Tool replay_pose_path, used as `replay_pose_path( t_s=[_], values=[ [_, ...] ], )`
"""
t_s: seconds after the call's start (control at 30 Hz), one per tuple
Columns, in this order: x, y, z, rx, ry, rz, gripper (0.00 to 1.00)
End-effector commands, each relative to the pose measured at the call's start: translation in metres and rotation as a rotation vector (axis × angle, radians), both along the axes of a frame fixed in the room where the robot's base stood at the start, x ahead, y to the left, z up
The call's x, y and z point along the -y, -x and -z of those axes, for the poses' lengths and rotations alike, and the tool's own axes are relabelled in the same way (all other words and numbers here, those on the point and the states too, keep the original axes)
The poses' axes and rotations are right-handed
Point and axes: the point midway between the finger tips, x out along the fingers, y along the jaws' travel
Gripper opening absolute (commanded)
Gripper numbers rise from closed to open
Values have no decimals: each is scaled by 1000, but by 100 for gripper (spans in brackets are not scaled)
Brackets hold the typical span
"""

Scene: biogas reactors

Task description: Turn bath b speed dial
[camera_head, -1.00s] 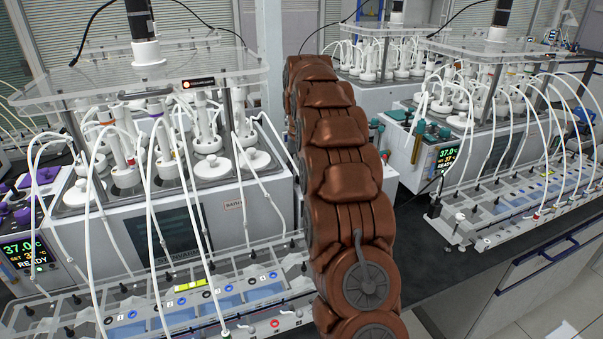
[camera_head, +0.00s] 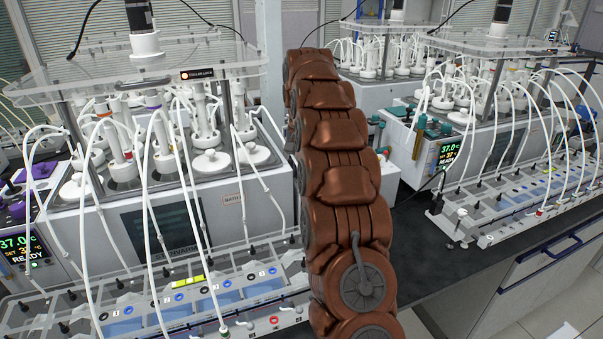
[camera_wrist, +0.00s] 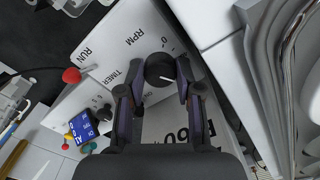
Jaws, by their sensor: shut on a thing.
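A round black dial (camera_wrist: 159,68) with a white pointer line sits on a white panel in the wrist view. The panel carries the printed words RPM, TIMER and RUN, and a "0" beside the dial. My gripper (camera_wrist: 157,82) is shut on the dial, with one finger on each side of it. The dial and my gripper are hidden behind my brown arm in the head view.
A red-knobbed lever (camera_wrist: 71,75) and a small blue display (camera_wrist: 83,127) are left of my gripper. A grey metal edge runs close on the right. In the head view, a left bath (camera_head: 222,215) and a right bath (camera_head: 390,155) carry many tubes.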

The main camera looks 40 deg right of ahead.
Motion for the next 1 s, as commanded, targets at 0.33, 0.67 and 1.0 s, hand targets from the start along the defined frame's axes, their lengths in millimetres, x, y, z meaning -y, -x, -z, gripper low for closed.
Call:
replay_pose_path(
  t_s=[0.33, 0.67, 1.0],
  values=[
    [0, 0, -1, 1, 0, 88, 0],
    [0, 0, -1, 1, 0, 86, 45],
    [0, 0, -1, 0, 0, 65, 45]
  ],
)
